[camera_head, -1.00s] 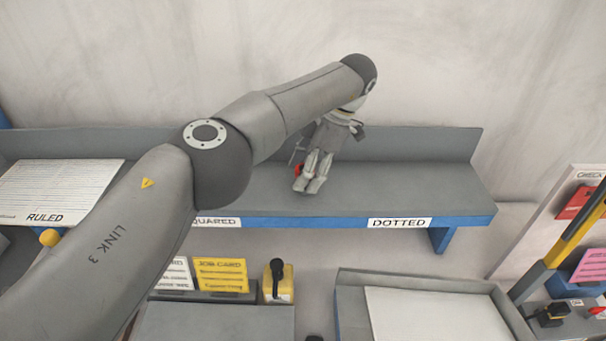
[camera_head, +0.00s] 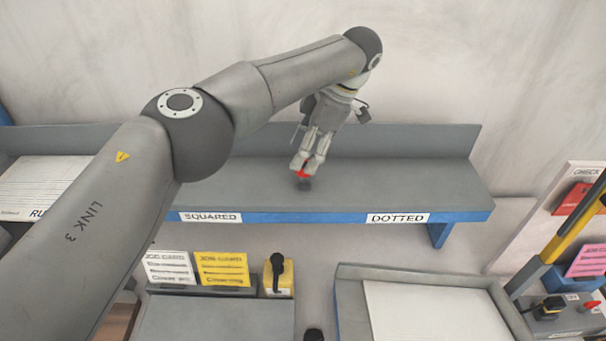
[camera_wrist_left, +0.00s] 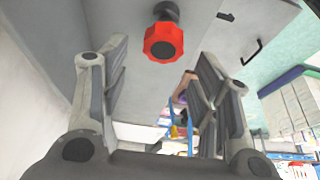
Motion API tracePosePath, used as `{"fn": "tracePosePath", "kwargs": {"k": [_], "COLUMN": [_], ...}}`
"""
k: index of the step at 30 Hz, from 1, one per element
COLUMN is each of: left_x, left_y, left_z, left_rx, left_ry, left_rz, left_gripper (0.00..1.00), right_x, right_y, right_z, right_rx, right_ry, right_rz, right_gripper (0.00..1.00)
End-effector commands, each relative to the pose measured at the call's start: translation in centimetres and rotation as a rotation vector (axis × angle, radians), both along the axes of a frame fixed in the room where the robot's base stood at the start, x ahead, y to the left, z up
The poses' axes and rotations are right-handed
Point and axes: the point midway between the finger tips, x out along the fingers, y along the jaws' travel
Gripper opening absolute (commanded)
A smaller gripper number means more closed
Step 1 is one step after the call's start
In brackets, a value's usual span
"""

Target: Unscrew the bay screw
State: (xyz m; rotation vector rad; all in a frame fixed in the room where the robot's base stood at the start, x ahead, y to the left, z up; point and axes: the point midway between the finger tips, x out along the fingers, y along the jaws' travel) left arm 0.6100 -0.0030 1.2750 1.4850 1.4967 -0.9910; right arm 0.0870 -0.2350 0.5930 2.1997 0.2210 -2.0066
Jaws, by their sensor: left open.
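The bay screw shows as a red, faceted knob (camera_head: 302,174) on a dark stem at the grey shelf (camera_head: 395,185), above the gap between the SQUARED and DOTTED labels. In the left wrist view the red knob (camera_wrist_left: 163,42) lies ahead of the fingers, between their lines, with its dark stem behind it. My left gripper (camera_head: 306,162) is open and empty, its fingertips close to the knob in the head view. In the left wrist view its two fingers (camera_wrist_left: 163,85) stand wide apart, not closed on the knob. My right gripper is not in view.
The shelf's back panel (camera_head: 430,140) rises behind the knob. Below stand a yellow job card (camera_head: 222,270), a yellow block with a black lever (camera_head: 279,277) and a grey tray (camera_head: 345,300). A yellow-black post (camera_head: 565,245) stands at right. The shelf's right part is clear.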

Motion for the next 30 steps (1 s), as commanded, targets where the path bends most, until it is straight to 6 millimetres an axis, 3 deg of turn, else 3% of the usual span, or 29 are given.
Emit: {"fn": "tracePosePath", "kwargs": {"k": [9, 16, 24, 30], "left_x": [-0.1, -0.1, -0.2, -0.2], "left_y": [0.1, 0.1, 0.2, 0.2], "left_z": [-0.1, 0.0, -0.1, 0.0], "left_rx": [-0.001, -0.001, 0.001, 0.0], "left_ry": [0.0, -0.001, -0.002, 0.0], "left_rz": [-0.298, -0.403, -0.745, -0.863], "left_gripper": [0.57, 0.57, 0.57, 0.57], "right_x": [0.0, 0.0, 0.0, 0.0], "right_y": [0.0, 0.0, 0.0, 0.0], "right_z": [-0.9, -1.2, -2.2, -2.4], "right_rx": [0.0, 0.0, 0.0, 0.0], "right_ry": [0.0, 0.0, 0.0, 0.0], "right_rz": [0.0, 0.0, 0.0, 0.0], "right_gripper": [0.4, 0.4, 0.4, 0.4]}}
